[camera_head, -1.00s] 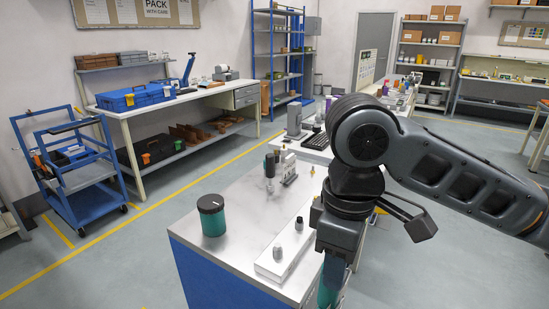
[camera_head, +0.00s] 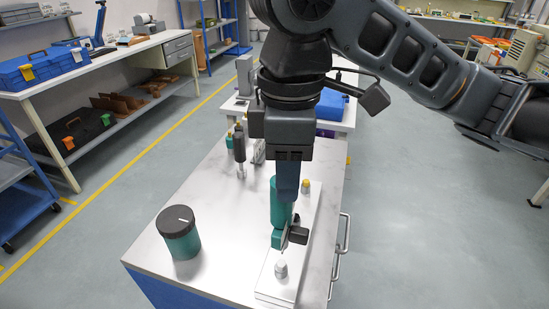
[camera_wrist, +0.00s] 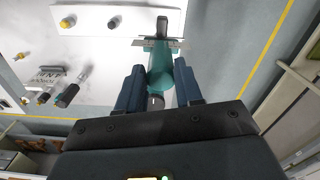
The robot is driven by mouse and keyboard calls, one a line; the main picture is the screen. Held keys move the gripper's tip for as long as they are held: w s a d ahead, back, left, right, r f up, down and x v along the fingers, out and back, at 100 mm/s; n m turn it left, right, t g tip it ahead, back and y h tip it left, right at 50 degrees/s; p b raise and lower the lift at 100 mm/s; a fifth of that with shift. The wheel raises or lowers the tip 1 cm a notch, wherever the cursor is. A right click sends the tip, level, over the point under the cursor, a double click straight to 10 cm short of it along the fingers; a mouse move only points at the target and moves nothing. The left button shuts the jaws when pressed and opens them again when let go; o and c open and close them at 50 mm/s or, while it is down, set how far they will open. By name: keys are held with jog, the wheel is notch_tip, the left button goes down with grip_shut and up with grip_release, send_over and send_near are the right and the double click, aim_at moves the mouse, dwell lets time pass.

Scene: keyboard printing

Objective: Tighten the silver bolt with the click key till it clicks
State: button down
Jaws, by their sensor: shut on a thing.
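My gripper (camera_head: 288,195) points down, shut on the teal click key (camera_head: 280,203), which also shows between the fingers in the wrist view (camera_wrist: 159,60). The key's teal and black lower end (camera_head: 284,238) hangs over the white plate (camera_head: 268,284). A silver-grey bolt (camera_head: 281,268) stands upright on the plate's near part, just below the key's end in the head view. In the wrist view a grey bolt (camera_wrist: 114,22) shows left of the key's head (camera_wrist: 137,26); I cannot tell if it is the same one. Contact between key and bolt is not visible.
A yellow-topped piece (camera_head: 305,186) stands at the plate's far end. A teal canister with a black dial lid (camera_head: 178,232) stands left on the bench (camera_head: 225,225). Upright tools (camera_head: 239,150) stand behind. The bench between canister and plate is clear.

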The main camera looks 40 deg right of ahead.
aim_at(287, 210)
dwell(0.3)
jog(key=shift+s+f+b, duration=0.1)
jog(key=shift+f+b, duration=1.5)
jog(key=shift+f, duration=0.95)
jog(key=shift+p, duration=0.45)
jog(key=shift+f, duration=0.3)
jog(key=shift+f, duration=0.25)
jog(key=shift+f+b, duration=0.5)
jog(key=shift+f, duration=0.05)
jog(key=c, duration=1.3)
grip_release()
grip_shut()
